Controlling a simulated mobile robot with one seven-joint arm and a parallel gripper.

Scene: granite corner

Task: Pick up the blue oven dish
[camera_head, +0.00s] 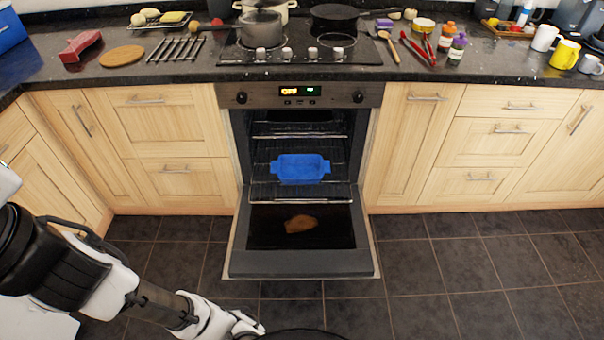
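The blue oven dish (300,169) sits on a rack inside the open oven, with a handle at each of its left and right ends. The oven door (300,262) is folded down in front of it. My arm reaches in from the lower left. My gripper (250,328) is at the bottom edge, in front of and left of the door, well apart from the dish. Its fingers are too small and partly cut off to tell whether they are open or shut.
Oven racks (299,133) lie above and around the dish inside the cavity. A brown item (300,224) shows on the door's inner face. The dark tiled floor (470,280) is clear to the right. Pots and utensils stand on the granite counter (350,68) above.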

